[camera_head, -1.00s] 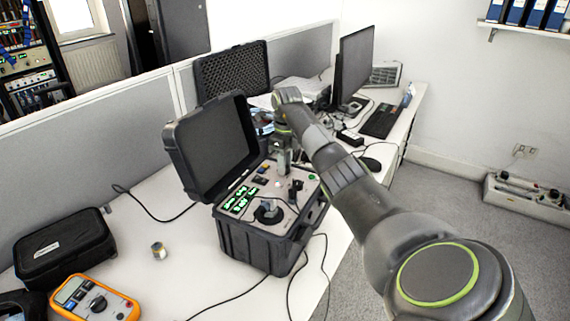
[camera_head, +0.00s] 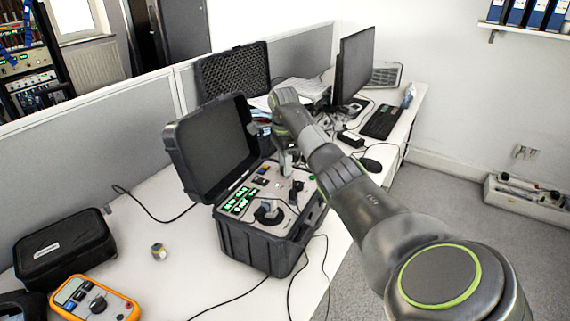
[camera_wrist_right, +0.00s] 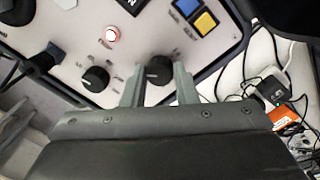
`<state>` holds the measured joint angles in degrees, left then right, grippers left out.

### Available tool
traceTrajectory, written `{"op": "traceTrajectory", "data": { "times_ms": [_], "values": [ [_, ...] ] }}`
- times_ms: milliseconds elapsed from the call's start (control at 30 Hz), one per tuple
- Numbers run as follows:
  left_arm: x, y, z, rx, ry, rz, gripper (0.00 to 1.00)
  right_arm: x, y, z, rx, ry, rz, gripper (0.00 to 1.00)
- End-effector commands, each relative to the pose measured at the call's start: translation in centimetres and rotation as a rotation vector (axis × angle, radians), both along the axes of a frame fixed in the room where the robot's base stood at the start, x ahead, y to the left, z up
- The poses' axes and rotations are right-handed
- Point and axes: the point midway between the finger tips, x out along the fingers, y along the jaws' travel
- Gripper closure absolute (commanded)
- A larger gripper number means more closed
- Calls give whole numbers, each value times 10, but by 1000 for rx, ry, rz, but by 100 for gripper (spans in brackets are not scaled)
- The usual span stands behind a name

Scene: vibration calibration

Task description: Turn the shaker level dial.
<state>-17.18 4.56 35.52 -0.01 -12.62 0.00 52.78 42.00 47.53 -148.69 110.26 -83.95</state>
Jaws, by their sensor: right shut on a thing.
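The control panel (camera_wrist_right: 75,15) sits inside an open black case (camera_head: 245,245) on the desk. Two black dials with tick marks show in the right wrist view. One dial (camera_wrist_right: 158,70) sits between the fingers of my right gripper (camera_wrist_right: 160,82), which is shut on it. The other dial (camera_wrist_right: 95,78) is free, to the left. The labels are too small to tell which is the shaker level dial. In the head view my right gripper (camera_head: 286,163) reaches down to the far part of the panel, and the held dial is hidden. My left gripper is not in view.
The raised case lid (camera_head: 212,145) stands behind the panel. A red-lit button (camera_wrist_right: 113,35) and blue and yellow squares (camera_wrist_right: 205,22) are near the dials. Cables lie around the case. An orange multimeter (camera_head: 95,300) and a black pouch (camera_head: 62,250) are at the left.

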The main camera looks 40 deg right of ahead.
Motion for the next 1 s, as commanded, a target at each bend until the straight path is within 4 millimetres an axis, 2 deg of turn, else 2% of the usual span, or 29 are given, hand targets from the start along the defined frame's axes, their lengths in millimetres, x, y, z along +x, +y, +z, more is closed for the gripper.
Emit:
{"op": "traceTrajectory", "data": {
  "times_ms": [300, 767, 800, 933, 1000],
  "values": [
    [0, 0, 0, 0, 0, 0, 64, 1, 0, 2, -2, -5, 94, 96],
    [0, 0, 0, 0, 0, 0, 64, 1, 0, 2, -2, -5, 106, 96],
    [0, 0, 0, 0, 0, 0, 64, 1, 0, 2, -2, -5, 106, 71],
    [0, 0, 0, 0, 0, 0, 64, 1, 0, 2, -2, -4, 105, 54],
    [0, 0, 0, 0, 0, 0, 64, 1, 0, 1, -1, -3, 105, 52]
  ]
}}
